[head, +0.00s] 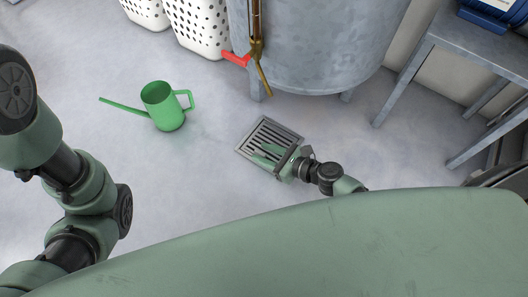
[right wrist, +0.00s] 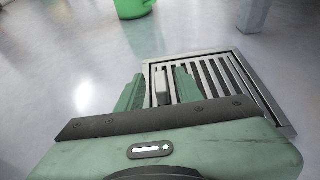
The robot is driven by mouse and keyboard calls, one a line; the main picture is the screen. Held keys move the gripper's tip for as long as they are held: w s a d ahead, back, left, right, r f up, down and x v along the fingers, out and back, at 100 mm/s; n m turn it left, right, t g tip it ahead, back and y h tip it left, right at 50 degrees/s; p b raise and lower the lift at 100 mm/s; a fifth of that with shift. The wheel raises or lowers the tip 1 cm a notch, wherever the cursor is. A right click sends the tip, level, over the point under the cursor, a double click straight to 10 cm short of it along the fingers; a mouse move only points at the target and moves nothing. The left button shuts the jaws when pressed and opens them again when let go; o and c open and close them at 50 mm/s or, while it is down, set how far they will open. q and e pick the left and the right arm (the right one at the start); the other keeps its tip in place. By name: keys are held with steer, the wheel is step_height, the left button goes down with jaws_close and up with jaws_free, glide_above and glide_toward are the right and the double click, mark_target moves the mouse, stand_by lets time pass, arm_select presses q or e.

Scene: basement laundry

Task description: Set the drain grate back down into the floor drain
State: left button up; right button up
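The drain grate (head: 272,135) is a grey slotted square. It appears to lie inside the metal rim of the floor drain (head: 285,126), with a dark gap along its edge. In the right wrist view, the grate (right wrist: 222,82) shows bars within the rim (right wrist: 264,93); whether it sits fully flush is hard to tell. My right gripper (head: 267,156) is low over the grate's near side. In the right wrist view, its fingers (right wrist: 160,92) stand apart on either side of a pale upright piece, with gaps visible. The fingertips' contact is hidden. My left gripper is out of view.
A green watering can (head: 163,106) stands left of the drain. A large metal tank (head: 315,45) on legs, with a red-handled tap (head: 236,59), stands just behind it. White baskets (head: 200,25) are at the back, a grey table (head: 475,45) at right. Floor around the drain is clear.

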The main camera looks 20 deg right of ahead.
steer(key=p+v, duration=0.3)
steer(key=v, duration=0.7)
steer(key=shift+s+r+p, duration=0.1)
steer(key=shift+r+p, duration=0.05)
steer(key=shift+p, duration=0.2)
steer(key=shift+s+d+r, duration=0.2)
steer(key=shift+s+d, duration=0.3)
steer(key=shift+s, duration=0.05)
